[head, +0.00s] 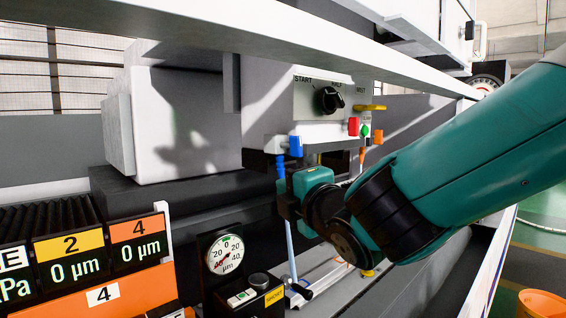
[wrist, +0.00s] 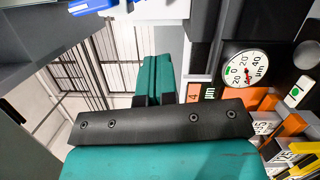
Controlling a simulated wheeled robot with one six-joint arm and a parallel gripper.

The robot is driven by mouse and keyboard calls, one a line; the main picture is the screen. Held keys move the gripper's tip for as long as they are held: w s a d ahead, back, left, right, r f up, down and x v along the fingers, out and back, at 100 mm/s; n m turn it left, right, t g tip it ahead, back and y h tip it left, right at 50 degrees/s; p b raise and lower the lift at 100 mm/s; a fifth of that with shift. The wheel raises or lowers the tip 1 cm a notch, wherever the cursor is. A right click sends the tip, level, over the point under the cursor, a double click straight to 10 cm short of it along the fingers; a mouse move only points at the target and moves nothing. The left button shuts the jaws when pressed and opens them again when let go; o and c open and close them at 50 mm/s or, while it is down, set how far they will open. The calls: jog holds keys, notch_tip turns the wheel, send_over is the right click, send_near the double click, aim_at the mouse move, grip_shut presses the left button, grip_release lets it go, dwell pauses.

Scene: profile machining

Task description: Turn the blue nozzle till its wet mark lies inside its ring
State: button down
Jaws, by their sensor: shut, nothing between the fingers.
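The blue nozzle (head: 281,166) hangs under the machine's head block, below a blue lever (head: 296,146). A pale blue jet (head: 290,240) runs down below it towards the bed. My gripper (head: 284,204) is close to the nozzle in the head view, seen side-on in front of the jet; I cannot tell whether it touches. In the wrist view the fingers (wrist: 154,80) are together with nothing between them. A blue part (wrist: 92,6) shows at the top edge there; I cannot tell if it is lever or nozzle. The wet mark and ring are not clearly visible.
Red (head: 353,126), green (head: 365,131) and orange (head: 377,137) levers sit right of the blue one, under a selector knob (head: 329,100). A dial gauge (head: 226,254) stands below left, beside numbered display panels (head: 72,258). A pale beam (head: 270,38) crosses above.

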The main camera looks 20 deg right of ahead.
jog(key=w+d+p, duration=0.1)
jog(key=w+p, duration=0.3)
jog(key=w, duration=0.3)
jog(key=shift+w+d+r, duration=0.3)
jog(key=shift+w+d, duration=0.05)
jog(key=shift+d, duration=0.05)
